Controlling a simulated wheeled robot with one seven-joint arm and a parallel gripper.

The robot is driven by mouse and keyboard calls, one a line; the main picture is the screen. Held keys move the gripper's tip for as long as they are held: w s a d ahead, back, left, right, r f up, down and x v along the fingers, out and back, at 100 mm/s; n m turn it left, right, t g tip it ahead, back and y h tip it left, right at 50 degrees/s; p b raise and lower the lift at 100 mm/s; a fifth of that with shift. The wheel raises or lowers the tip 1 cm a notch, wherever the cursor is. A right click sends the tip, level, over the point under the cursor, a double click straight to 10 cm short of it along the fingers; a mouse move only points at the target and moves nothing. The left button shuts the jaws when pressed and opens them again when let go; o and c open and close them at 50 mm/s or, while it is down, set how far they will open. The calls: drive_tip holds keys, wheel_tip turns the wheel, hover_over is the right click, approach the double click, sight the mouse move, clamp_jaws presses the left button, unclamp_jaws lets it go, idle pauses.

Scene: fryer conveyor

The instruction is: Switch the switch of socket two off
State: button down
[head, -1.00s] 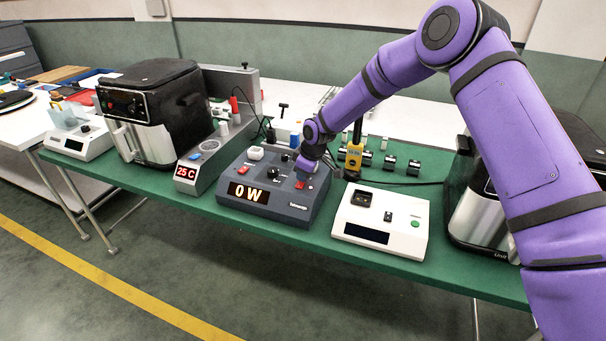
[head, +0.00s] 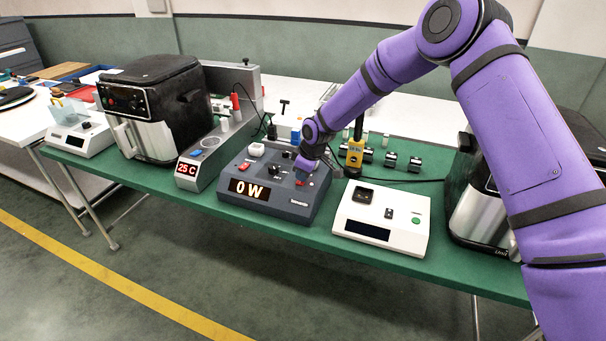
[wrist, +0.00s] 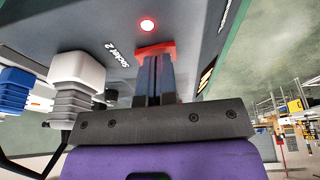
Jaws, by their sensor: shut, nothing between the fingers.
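The dark grey socket box (head: 325,190) stands on the green table and its display (head: 250,190) reads 0 W. In the wrist view a red switch (wrist: 155,49) sits near the label "Socket 2" (wrist: 118,55), with a lit red lamp (wrist: 147,24) beyond it. My gripper (wrist: 155,62) is shut and empty, with its fingertips at the red switch, seemingly touching it. They cover part of the switch, so its tilt is hard to tell. In the head view my gripper (head: 303,170) is over the box's right side.
A white plug (wrist: 76,72) and a blue plug (wrist: 15,88) stand close beside the gripper. A white device (head: 382,225) is to the right of the box, a 25 C unit (head: 187,170) to the left. Air fryers (head: 150,100) stand at both ends.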

drive_tip(key=r, duration=0.4)
drive_tip(key=shift+s+a, duration=0.15)
drive_tip(key=shift+s, duration=0.05)
drive_tip(key=v, duration=1)
